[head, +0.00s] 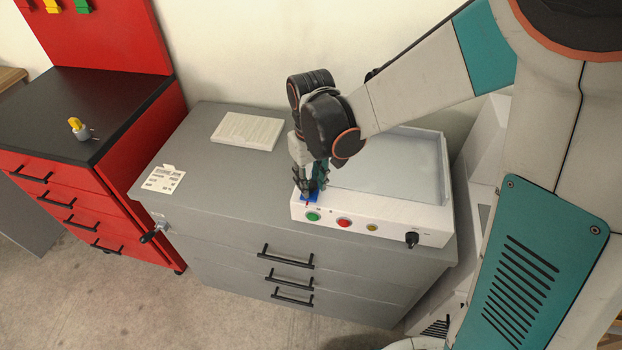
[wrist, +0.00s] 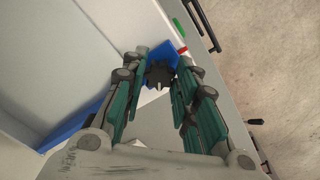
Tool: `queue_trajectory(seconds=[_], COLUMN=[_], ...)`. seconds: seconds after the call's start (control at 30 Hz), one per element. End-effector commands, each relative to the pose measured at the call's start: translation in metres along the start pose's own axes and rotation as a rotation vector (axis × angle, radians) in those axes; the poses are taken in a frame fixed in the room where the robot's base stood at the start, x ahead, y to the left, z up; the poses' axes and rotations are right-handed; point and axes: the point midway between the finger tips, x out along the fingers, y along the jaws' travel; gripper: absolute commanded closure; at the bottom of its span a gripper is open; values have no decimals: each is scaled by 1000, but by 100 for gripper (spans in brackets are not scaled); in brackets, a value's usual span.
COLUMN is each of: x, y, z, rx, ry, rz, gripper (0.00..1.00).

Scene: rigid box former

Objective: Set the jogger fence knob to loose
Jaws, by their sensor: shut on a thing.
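A dark lobed knob (wrist: 160,74) sits on a blue bracket (wrist: 161,52), seen in the wrist view between my fingers. A small pale mark shows on the knob's lower side; its exact setting cannot be read. My gripper (wrist: 164,66) points down and is shut on the knob, with a green-padded finger on each side. In the head view my gripper (head: 311,184) is over the blue bracket (head: 309,197) at the front left corner of the white machine (head: 300,211), and it hides the knob there. A short red mark (wrist: 182,49) shows at the bracket's edge.
The machine's front has a green button (head: 313,217), a red button (head: 344,222), a yellow button (head: 372,227) and a black knob (head: 411,239). A paper stack (head: 247,131) lies behind left.

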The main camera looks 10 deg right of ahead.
Motion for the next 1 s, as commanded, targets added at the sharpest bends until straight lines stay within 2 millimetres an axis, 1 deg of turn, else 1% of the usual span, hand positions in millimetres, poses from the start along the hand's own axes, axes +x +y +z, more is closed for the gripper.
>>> queue_trajectory(seconds=[0.13, 0.17, 0.2, 0.23, 0.53, 0.67, 0.77, 1.0], x=[1, 1, 1, 1, 0, -6, -19, -55], y=[0, 0, -1, 0, 0, 0, 0, 0], z=[1, 1, 1, 1, 0, 0, 0, 1], rx=[0, 0, 0, 0, 1, 1, 1, 1], ry=[-1, -1, -1, -1, 0, 0, 0, -1], rz=[-1, -1, -1, -1, 0, 0, 0, -1], gripper=[96, 66, 57, 52, 52, 52, 52, 52])
